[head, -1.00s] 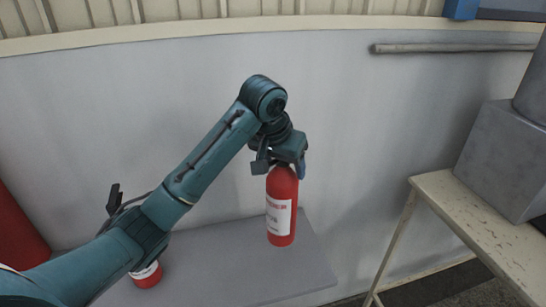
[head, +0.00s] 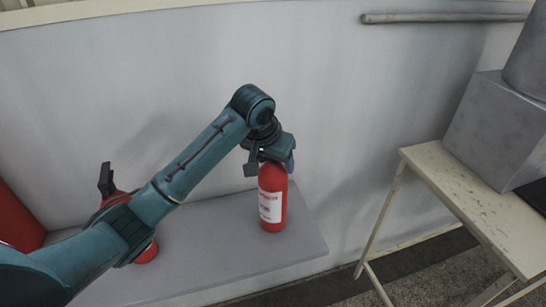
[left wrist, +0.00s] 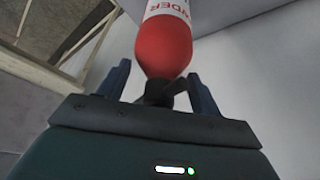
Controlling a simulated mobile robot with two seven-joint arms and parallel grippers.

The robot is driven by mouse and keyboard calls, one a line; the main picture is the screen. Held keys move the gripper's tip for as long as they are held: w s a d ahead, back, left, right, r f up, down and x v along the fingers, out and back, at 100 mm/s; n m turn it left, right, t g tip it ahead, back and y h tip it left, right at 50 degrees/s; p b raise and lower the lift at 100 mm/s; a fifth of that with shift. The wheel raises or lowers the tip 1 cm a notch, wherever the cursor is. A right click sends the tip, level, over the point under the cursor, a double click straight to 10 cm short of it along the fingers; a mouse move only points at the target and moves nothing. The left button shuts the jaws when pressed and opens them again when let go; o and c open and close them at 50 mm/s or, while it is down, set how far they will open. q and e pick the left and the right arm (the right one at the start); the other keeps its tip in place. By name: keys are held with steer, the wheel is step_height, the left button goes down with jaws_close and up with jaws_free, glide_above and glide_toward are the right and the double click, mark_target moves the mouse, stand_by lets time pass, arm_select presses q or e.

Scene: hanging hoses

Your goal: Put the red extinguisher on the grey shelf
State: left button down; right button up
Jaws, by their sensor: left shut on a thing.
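A red extinguisher (head: 272,198) with a white label hangs upright from my left gripper (head: 270,166), which is shut on its top. Its base appears at or just above the grey shelf (head: 230,258), near the right part; I cannot tell whether it touches. In the left wrist view the extinguisher's red shoulder (left wrist: 163,50) and dark neck sit between the two fingers of my left gripper (left wrist: 160,88). My right gripper is not in view.
Another red extinguisher (head: 147,254) stands on the shelf's left part, mostly hidden behind my left arm. A large red object (head: 15,220) is at the left edge. A worn table (head: 455,195) with grey boxes (head: 500,125) stands at right. A pipe (head: 440,18) runs along the wall.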

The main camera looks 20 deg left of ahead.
arm_select(q)
steer(key=shift+c, duration=1.4)
jaws_free()
steer(key=v, duration=1.2)
steer(key=shift+s, duration=0.1)
